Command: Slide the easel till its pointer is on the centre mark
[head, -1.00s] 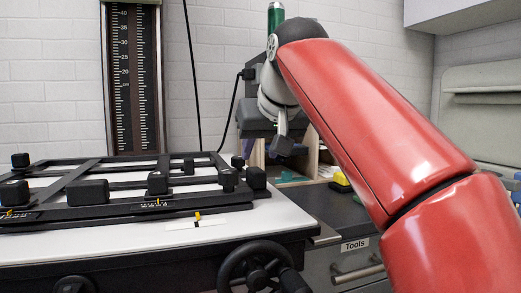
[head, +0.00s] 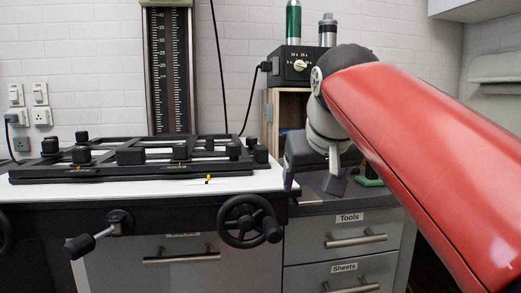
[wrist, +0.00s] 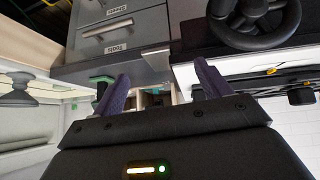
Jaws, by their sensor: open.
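The easel (head: 130,175) is a black frame with bars and several black blocks, lying flat on a white baseboard (head: 265,181) at the left of the head view. My gripper (head: 290,176) is to the right of the easel, by the board's right end, apart from the easel. In the wrist view its purple fingers (wrist: 160,75) are spread and empty.
A black handwheel (head: 248,220) and a crank (head: 98,235) stick out below the board's front. A drawer cabinet (head: 345,238) stands at the right. A black control box (head: 300,66) sits behind my gripper. A scaled column (head: 170,70) rises behind the easel.

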